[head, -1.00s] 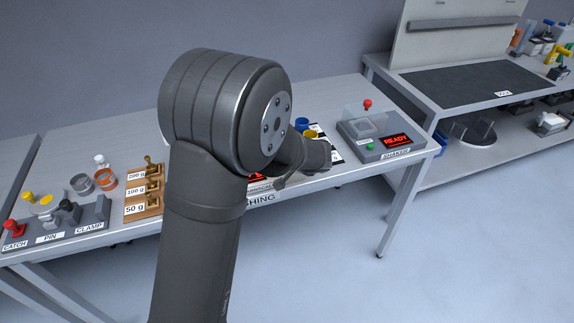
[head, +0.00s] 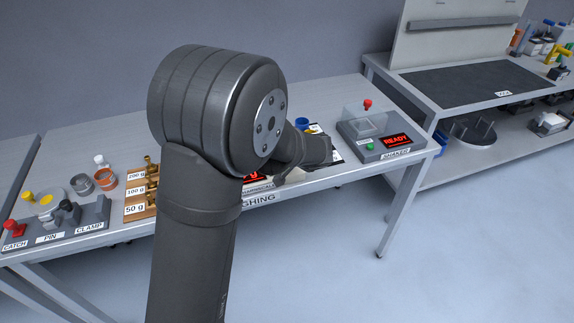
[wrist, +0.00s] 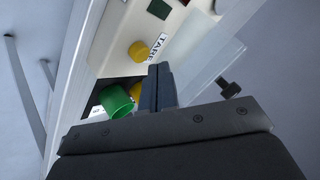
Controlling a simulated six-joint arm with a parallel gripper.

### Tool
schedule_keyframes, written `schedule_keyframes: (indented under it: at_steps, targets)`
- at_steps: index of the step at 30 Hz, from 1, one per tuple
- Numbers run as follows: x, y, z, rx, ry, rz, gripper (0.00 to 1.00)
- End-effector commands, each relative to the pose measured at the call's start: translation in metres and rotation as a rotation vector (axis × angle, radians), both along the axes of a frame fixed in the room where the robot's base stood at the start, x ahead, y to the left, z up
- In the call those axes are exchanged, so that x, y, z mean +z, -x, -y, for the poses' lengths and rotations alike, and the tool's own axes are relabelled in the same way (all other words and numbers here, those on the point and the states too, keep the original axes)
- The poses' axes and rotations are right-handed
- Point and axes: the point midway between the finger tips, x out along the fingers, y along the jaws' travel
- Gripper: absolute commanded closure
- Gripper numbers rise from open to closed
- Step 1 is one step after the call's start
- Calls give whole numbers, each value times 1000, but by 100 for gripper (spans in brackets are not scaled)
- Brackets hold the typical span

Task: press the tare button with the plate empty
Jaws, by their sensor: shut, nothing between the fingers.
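The yellow tare button (wrist: 139,51) shows in the wrist view beside its TARE label (wrist: 158,46), on a pale panel. My gripper (wrist: 159,67) is shut and empty; its fingertips appear just below and right of the button in the picture, apart from it. Height above the panel is hard to tell. In the head view my arm covers the gripper, the button and most of the scale; only part of a red display (head: 256,177) shows. I cannot make out the weighing plate, so whether it is empty is unclear.
A green cup-like piece (wrist: 116,102) and a second yellow piece (wrist: 137,91) lie close left of my fingers. The shaker (head: 385,145) stands right of my arm; brass weights (head: 140,190) stand left.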

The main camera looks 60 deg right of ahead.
Motion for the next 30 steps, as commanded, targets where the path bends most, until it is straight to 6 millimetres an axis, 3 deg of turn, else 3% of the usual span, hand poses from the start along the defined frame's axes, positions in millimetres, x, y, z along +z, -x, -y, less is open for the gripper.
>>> schedule_keyframes:
  at_steps: [8,21,30]
  targets:
    - [4,0,0,-1,2,0,100]
    - [46,0,0,0,2,0,100]
    - [50,0,0,-1,-1,0,100]
